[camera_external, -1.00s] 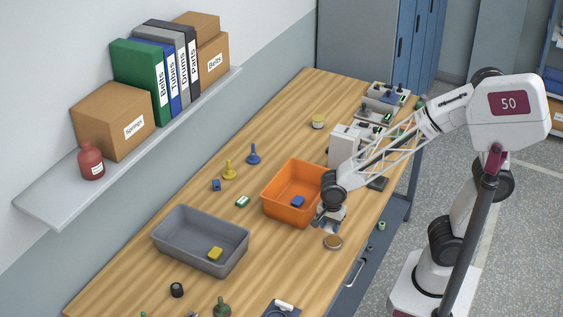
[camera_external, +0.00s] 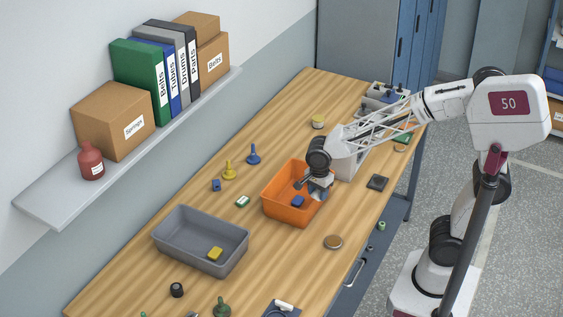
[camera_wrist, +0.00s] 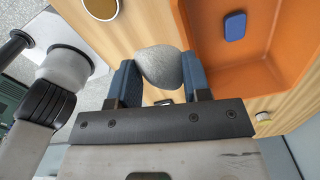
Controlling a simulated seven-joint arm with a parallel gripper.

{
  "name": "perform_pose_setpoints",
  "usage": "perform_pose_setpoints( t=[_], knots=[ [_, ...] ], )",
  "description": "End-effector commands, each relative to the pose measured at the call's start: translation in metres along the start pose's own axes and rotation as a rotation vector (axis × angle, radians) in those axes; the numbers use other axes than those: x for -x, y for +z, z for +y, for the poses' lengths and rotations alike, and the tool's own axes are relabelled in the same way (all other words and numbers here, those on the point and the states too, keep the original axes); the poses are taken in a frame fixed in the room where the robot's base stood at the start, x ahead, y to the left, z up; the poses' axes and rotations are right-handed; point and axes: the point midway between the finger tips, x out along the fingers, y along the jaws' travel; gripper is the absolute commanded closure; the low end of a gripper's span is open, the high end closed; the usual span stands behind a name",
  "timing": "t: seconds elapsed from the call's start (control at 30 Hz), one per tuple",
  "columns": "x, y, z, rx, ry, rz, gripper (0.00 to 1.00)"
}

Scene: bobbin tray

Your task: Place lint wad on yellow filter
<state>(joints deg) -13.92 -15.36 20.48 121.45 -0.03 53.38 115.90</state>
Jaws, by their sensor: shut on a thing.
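A grey, rounded lint wad (camera_wrist: 160,66) is held between the two blue fingers of my gripper (camera_wrist: 160,78) in the wrist view. In the external view my gripper (camera_external: 319,190) is over the right side of the orange bin (camera_external: 272,205), and the wad cannot be made out there. The yellow filter (camera_external: 215,254) looks like a small yellow block lying in the grey bin (camera_external: 180,250), to the left of my gripper. It does not show in the wrist view.
A blue block (camera_external: 298,201) lies in the orange bin; it also shows in the wrist view (camera_wrist: 235,26). A brown disc (camera_external: 333,242) lies near the table's front edge. A green-white piece (camera_external: 243,201), a yellow pawn-like piece (camera_external: 229,170) and a blue one (camera_external: 253,154) stand behind the bins.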

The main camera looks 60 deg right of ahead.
Motion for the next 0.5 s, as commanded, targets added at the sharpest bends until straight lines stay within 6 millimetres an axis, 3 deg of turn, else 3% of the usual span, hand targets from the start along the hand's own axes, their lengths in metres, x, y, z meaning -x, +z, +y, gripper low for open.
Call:
perform_pose_setpoints(
  t=[0.5],
  knots=[
    [0.005, -0.073, -0.091, -0.215, 0.000, 0.001, 0.78]
  ],
)
